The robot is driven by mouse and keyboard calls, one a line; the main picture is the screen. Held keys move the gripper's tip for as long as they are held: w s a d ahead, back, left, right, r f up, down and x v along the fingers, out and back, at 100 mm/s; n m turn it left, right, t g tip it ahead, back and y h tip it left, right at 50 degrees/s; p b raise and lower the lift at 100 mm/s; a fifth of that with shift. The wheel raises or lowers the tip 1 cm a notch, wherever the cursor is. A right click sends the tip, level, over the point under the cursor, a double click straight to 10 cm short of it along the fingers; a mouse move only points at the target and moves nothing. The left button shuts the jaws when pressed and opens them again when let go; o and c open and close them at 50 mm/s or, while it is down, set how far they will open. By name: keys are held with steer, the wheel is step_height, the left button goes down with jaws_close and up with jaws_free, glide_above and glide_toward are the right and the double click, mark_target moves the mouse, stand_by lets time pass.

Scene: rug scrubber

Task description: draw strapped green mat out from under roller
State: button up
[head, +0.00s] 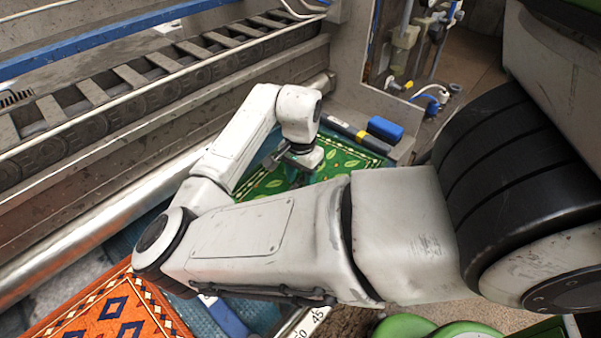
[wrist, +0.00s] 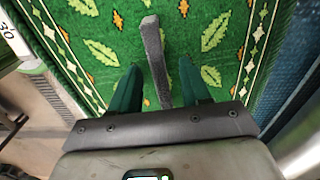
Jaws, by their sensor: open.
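The green mat (head: 345,158) with a leaf pattern and a diamond border lies flat beyond my arm; my gripper and arm cover part of it. It fills most of the wrist view (wrist: 95,50). A dark grey strap (wrist: 153,40) stands out between my fingers in the wrist view. My gripper (wrist: 160,78) is open, with one green finger on each side of the strap and a gap visible at both sides. In the head view my gripper (head: 298,163) is low over the mat. A shiny metal roller (head: 95,232) runs along the left; its contact with the mat is hidden.
An orange patterned rug (head: 110,312) lies at the lower left. A blue block (head: 385,129) sits beyond the green mat's far edge. A slatted conveyor track (head: 120,80) runs along the upper left. A strip with numbers (head: 302,322) lies at the bottom.

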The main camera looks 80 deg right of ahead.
steer(key=shift+c, duration=0.3)
jaws_close()
stand_by(0.3)
